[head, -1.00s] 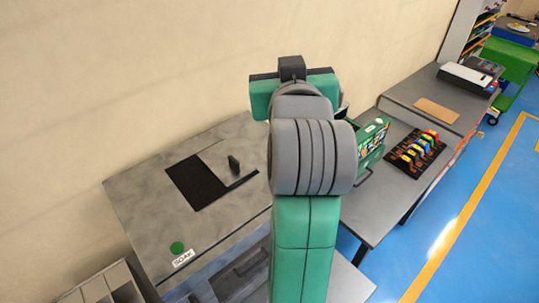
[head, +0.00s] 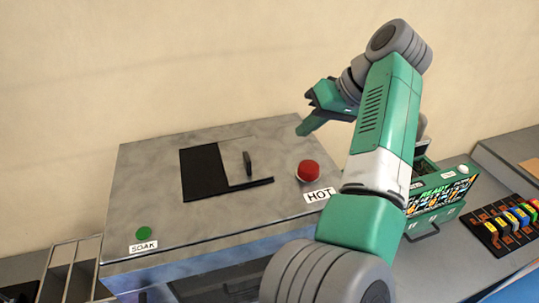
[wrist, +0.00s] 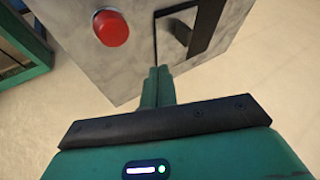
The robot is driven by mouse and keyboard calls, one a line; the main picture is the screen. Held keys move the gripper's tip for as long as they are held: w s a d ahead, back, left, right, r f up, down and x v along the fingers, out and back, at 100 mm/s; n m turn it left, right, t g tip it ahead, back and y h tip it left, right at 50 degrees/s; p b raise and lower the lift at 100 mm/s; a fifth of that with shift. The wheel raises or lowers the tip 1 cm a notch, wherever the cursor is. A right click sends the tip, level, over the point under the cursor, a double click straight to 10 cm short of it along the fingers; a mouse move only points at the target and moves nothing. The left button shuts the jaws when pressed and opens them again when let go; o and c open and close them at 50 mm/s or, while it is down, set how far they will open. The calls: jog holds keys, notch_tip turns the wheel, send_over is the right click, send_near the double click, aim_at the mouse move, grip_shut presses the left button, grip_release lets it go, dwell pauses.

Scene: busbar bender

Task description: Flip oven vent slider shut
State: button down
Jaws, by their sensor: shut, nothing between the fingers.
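The oven (head: 290,150) is a grey metal box with a black vent opening (head: 200,174) in its top. The vent slider is a grey plate with an upright dark handle (head: 248,164); it covers the right part of the opening, and the left part shows black. The handle also shows in the wrist view (wrist: 178,32), beyond my fingertips. My gripper (head: 302,130) is above the oven's back right, to the right of the handle and apart from it. In the wrist view its green fingers (wrist: 159,72) are together and empty.
A red button (head: 308,170) marked HOT stands on the oven top between the handle and my arm. A green lamp (head: 143,233) marked SOAK is at front left. A green machine (head: 440,195) and a rack of coloured parts (head: 508,220) stand at right.

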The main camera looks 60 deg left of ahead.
jog(key=b, duration=0.1)
send_near(262, 170)
jog(key=a+f, duration=0.1)
jog(key=a, duration=0.1)
jog(key=a+f, duration=0.2)
jog(key=shift+s+f, duration=0.2)
jog(key=shift+f, duration=0.1)
jog(key=shift+s+a+r, duration=0.1)
jog(key=shift+s+r, duration=0.05)
jog(key=shift+s, duration=1.1)
jog(key=shift+s+a, duration=0.1)
jog(key=shift+s, duration=0.5)
